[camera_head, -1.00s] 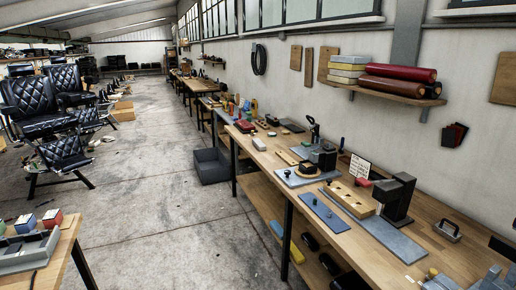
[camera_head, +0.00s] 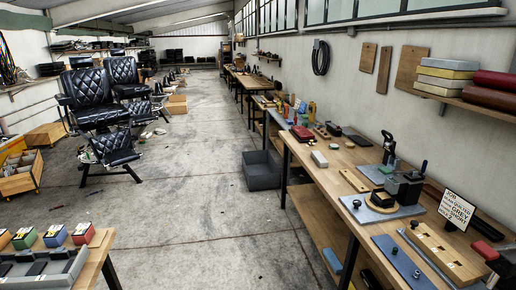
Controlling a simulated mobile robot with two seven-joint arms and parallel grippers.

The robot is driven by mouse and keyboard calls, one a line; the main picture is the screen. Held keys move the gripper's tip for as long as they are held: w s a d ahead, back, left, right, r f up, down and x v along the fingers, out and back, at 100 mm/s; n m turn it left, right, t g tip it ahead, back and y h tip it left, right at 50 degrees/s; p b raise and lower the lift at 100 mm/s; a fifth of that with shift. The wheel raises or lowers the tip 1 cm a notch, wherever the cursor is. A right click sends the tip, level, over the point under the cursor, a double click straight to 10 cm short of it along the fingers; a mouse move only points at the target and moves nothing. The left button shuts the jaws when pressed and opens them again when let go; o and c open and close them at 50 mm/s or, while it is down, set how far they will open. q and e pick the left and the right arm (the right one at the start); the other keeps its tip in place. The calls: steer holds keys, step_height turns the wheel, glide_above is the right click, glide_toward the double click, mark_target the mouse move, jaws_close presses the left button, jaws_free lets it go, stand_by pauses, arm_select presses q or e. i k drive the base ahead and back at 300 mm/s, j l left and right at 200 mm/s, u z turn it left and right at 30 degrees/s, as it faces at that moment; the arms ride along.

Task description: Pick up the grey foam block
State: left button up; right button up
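A stack of foam blocks (camera_head: 445,82) lies on the wall shelf at the upper right, with grey and yellowish layers. A small light grey block (camera_head: 320,159) lies alone on the long wooden workbench (camera_head: 335,182); I cannot tell whether it is foam. A card (camera_head: 456,211) stands on the bench with the word GREY on it; the rest is hard to read. Neither of my grippers shows in this view.
Dark red and brown rolls (camera_head: 490,88) lie beside the stack. Tools and a slotted wooden block (camera_head: 440,250) crowd the near bench. A grey bin (camera_head: 262,170) stands on the floor. Black chairs (camera_head: 105,110) stand left.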

mark_target(321, 162)
steer(key=i+u, duration=0.1)
steer(key=i, duration=1.5)
